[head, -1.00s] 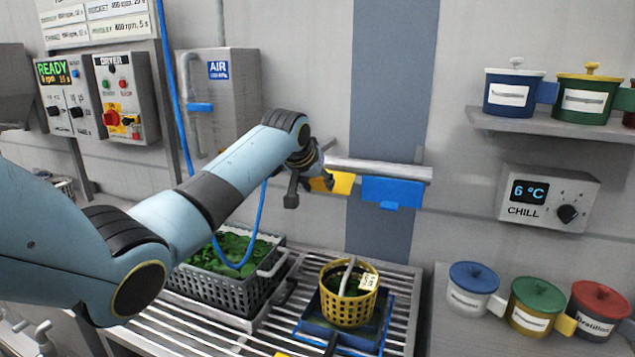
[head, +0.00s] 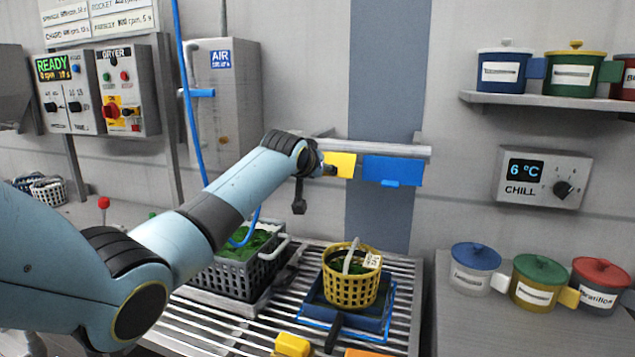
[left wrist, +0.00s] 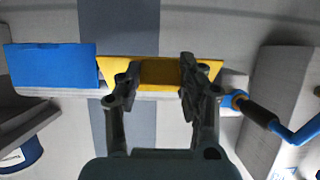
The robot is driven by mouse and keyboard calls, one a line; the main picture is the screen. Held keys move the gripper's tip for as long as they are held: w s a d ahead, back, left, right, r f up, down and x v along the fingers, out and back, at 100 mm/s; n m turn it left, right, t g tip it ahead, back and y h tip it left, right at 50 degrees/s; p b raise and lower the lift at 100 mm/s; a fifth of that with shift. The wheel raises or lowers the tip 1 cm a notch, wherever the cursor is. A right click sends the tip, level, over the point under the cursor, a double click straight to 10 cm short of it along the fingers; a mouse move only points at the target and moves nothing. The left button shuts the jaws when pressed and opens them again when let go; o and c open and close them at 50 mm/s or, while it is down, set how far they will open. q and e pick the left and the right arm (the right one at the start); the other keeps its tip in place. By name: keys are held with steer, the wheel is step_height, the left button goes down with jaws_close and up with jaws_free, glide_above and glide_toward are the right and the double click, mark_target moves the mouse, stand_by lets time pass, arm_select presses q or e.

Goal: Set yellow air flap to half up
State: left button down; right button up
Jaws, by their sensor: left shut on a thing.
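The yellow air flap (head: 343,166) hangs from a grey rail on the back wall, left of the blue flap (head: 393,170). Its left part is hidden behind my gripper in the head view. My left gripper (head: 326,169) is at the yellow flap. In the left wrist view the yellow flap (left wrist: 205,70) spans behind and between the two dark fingers (left wrist: 158,80), and the gripper is shut on it. The part between the fingers looks darker. The flap's exact tilt is hard to tell. The blue flap (left wrist: 50,66) is beside it there. My right gripper is not in view.
A blue hose (head: 184,90) hangs by the AIR box (head: 228,110), close to my left arm. Below are a grey crate of greens (head: 265,270) and a yellow basket (head: 350,292) on a slatted rack. Lidded pots (head: 538,285) stand at the right.

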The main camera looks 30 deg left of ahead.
arm_select(q)
steer(key=shift+w+f+t+b, duration=0.1)
steer(key=shift+f+t+b, duration=0.4)
steer(key=shift+b, duration=0.25)
steer(key=shift+w+t+b, duration=0.1)
steer(key=shift+t+b, duration=0.2)
steer(key=shift+b, duration=0.15)
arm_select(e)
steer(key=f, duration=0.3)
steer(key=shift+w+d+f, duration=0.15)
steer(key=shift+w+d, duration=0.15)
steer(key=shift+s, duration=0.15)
arm_select(q)
steer(key=c, duration=0.8)
jaws_free()
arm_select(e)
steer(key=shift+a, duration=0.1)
arm_select(q)
steer(key=v, duration=1.2)
steer(key=shift+y, duration=0.3)
